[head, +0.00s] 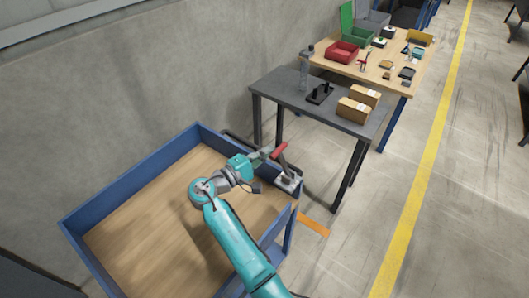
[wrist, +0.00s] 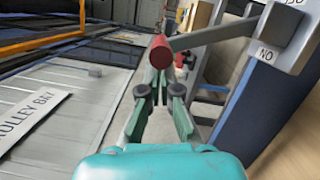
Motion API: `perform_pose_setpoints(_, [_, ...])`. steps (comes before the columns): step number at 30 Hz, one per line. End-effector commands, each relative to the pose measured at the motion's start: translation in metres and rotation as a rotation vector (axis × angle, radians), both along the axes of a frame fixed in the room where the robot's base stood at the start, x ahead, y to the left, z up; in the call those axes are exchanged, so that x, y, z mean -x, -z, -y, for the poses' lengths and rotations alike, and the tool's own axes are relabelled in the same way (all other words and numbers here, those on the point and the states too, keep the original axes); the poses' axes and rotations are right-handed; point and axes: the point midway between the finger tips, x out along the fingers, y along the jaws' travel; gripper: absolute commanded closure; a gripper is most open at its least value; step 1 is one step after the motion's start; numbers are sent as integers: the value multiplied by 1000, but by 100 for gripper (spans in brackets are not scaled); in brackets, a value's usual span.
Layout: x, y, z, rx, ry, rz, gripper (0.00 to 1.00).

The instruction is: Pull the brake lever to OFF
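The brake lever has a red grip (head: 279,150) on a grey arm that rises from a pale bracket (head: 288,181) at the right corner of the blue-framed trolley. In the wrist view, the round end of the red grip (wrist: 159,50) faces the camera, and the grey lever arm runs right to the bracket (wrist: 280,35). A label on the bracket reads "ON" upside down; another is cut off at the top edge. My gripper (head: 267,154) is close to the red grip. In the wrist view, my gripper's fingers (wrist: 158,88) are apart, just below the red end; contact is unclear.
The trolley's blue rim (head: 128,165) surrounds a bare wooden deck below my arm. A dark table (head: 285,92) with two cardboard boxes (head: 354,110) stands behind the lever. A wooden workbench (head: 345,70) with bins is farther back. Open floor lies to the right.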

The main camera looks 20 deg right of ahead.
Motion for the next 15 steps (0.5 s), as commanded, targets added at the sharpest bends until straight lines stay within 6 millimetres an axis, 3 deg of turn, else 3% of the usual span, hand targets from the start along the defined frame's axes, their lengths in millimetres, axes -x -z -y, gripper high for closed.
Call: perform_pose_setpoints(15, [39,-23,29,-276,3,381,100])
